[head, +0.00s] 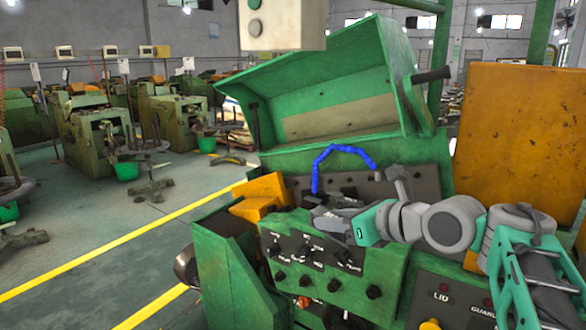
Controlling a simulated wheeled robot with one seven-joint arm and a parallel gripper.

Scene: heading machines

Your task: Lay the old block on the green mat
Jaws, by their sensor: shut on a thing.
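My gripper (325,213) reaches in from the right, over the top of the green machine's control panel and below its raised lid. It is shut on a small grey piece at its tips, which looks to be the old block. The grey fingers and the dark parts around them blend together, so the block's outline and whether it touches the machine cannot be told. I cannot make out a green mat in this view.
The green machine's lid (330,75) stands open above my gripper. A blue hose (342,150) arches just behind it. A yellow part (262,195) sits to the left. The control panel (325,265) with knobs is below. An orange panel (515,150) rises at right. Open floor (110,235) lies left.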

